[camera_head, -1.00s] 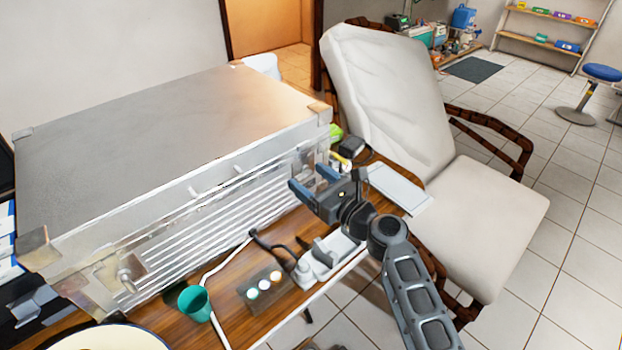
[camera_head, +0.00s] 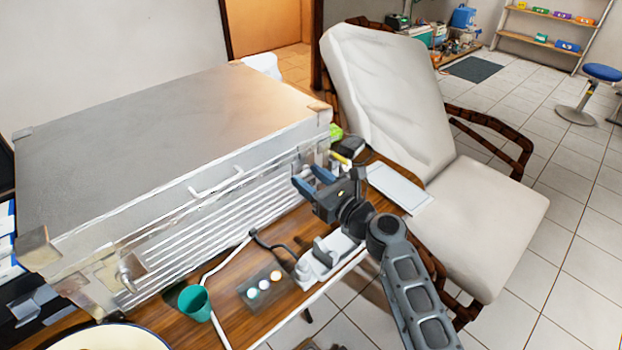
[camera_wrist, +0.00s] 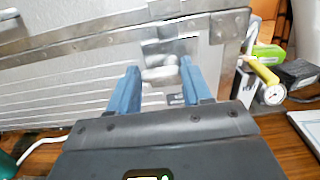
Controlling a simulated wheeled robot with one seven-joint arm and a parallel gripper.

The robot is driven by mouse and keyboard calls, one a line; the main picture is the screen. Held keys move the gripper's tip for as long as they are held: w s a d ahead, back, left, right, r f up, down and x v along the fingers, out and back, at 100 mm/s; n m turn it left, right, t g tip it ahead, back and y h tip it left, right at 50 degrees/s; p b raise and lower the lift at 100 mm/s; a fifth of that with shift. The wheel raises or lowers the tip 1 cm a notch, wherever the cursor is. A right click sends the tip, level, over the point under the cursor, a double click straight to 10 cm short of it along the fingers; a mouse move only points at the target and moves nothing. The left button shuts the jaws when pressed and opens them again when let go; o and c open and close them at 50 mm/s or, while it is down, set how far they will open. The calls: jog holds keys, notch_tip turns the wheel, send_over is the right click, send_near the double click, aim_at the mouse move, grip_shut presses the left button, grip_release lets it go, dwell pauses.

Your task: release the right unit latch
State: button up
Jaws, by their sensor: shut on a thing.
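The dental unit is a large silver case (camera_head: 150,150) on a wooden table, with its lid down. Its right latch (camera_wrist: 165,70) is a small metal catch on the front near the right corner. In the wrist view it lies between the blue fingertips of my gripper (camera_wrist: 158,80), which is shut on it. In the head view my gripper (camera_head: 312,182) is at the right end of the case front and partly hides the latch area. The left latch (camera_head: 127,272) shows at the left end of the front.
A green cup (camera_head: 195,302), a panel with round lights (camera_head: 262,287) and a white handpiece holder (camera_head: 325,258) stand on the table before the case. A yellow-handled gauge (camera_wrist: 268,85) and a green item are close right of my gripper. A cream chair (camera_head: 430,150) stands behind.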

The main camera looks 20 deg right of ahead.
jog(key=shift+f, duration=0.1)
jog(key=shift+w+d+f+n+b, duration=0.15)
jog(key=shift+f+n+b, duration=0.2)
jog(key=shift+n+b, duration=2.25)
jog(key=shift+s+d+f+n+b, duration=0.1)
jog(key=shift+f+n+b, duration=0.2)
jog(key=shift+n+b, duration=2.35)
jog(key=shift+w+d+f+n+b, duration=0.25)
jog(key=shift+n+b, duration=1.25)
jog(key=shift+n, duration=2.15)
jog(key=shift+s+a+f, duration=0.1)
jog(key=shift+s, duration=0.05)
jog(key=o, duration=1.1)
jog(key=shift+c, duration=0.2)
jog(key=v, duration=0.7)
jog(key=shift+s, duration=0.35)
